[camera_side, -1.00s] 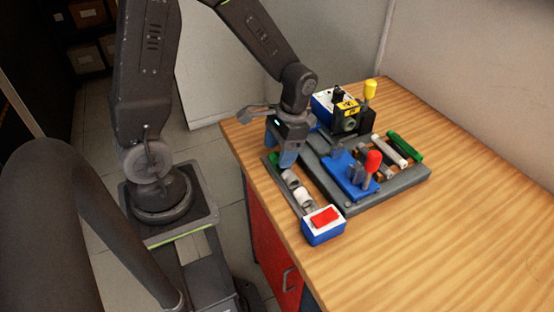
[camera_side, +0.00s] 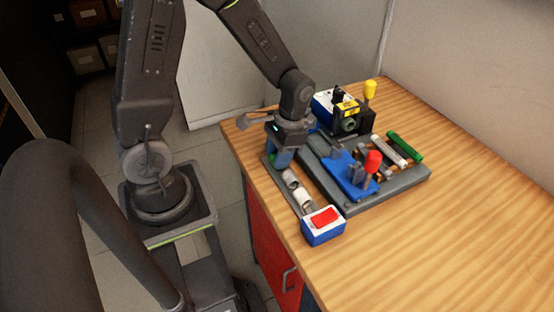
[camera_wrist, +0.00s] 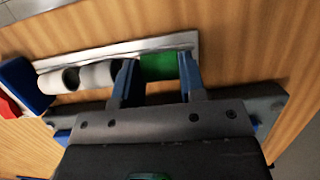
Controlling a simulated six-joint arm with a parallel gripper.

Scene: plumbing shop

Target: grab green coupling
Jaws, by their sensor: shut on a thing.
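The green coupling (camera_wrist: 159,67) lies at one end of a narrow grey tray (camera_wrist: 194,39) in the wrist view. My gripper (camera_wrist: 157,75) has its two blue fingers on either side of it, shut on it. In the side view my gripper (camera_side: 281,157) points down at the far end of the tray (camera_side: 297,207), and the green coupling is hidden there behind the fingers. The coupling appears to be still in the tray.
Grey and white couplings (camera_side: 301,195) share the tray. A blue box with a red top (camera_side: 323,224) stands at its near end. A grey fixture plate (camera_side: 400,184) with a blue clamp (camera_side: 348,174) and green and white pipes is close on the right. The front right of the table is clear.

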